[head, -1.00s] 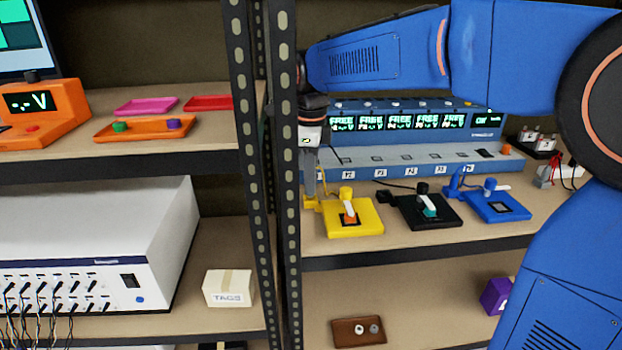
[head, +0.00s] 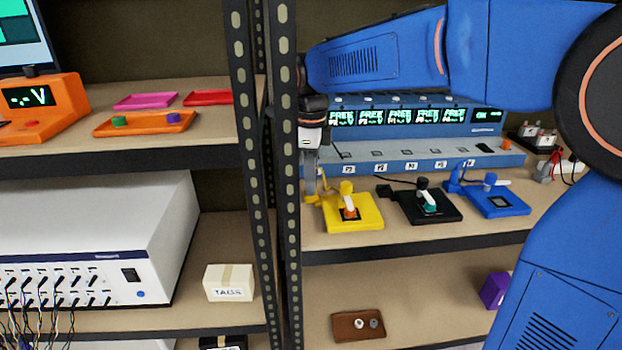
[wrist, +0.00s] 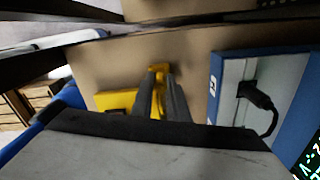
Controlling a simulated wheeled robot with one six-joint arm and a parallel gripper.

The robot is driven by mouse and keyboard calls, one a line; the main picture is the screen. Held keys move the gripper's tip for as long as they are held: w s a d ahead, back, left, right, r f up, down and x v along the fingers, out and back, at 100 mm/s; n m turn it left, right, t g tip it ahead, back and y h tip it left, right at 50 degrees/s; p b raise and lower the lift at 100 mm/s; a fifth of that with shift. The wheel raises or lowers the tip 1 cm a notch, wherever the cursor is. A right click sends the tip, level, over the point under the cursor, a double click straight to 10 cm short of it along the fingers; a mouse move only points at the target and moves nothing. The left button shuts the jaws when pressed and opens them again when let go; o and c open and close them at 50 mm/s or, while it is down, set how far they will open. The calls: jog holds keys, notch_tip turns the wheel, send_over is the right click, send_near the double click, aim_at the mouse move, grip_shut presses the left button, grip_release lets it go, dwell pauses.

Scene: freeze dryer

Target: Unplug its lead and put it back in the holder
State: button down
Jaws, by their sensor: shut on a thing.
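My gripper (head: 311,190) points down and is shut on this lead end. In the wrist view, my two fingers (wrist: 161,82) close beside the yellow lead end (wrist: 162,68). The fingers partly hide it and the holder (wrist: 115,100). A thin yellow cable runs behind the gripper.
A long blue unit (head: 410,158) with several labelled sockets and FREE displays stands behind. A black plug (wrist: 257,96) sits in it. Black (head: 450,212) and blue (head: 510,205) blocks stand to the right. A metal upright (head: 284,120) is close left of my gripper.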

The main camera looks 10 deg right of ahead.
jog(key=c, duration=1.6)
grip_release()
jog(key=shift+c, duration=0.2)
notch_tip(320, 180, up, 16)
jog(key=s+d+f+n+t, duration=0.1)
jog(key=s+d+n, duration=0.35)
jog(key=d, duration=0.25)
jog(key=s+d+f+n+t, duration=0.2)
jog(key=s+d+f+n, duration=0.5)
jog(key=s+f, duration=0.3)
jog(key=s+d+f+n+t, duration=0.1)
jog(key=s+d+f+n, duration=0.7)
jog(key=s+f, duration=0.3)
jog(key=shift+s+f+n+t, duration=0.2)
jog(key=shift+f+n+t, duration=0.2)
jog(key=shift+f+n, duration=0.35)
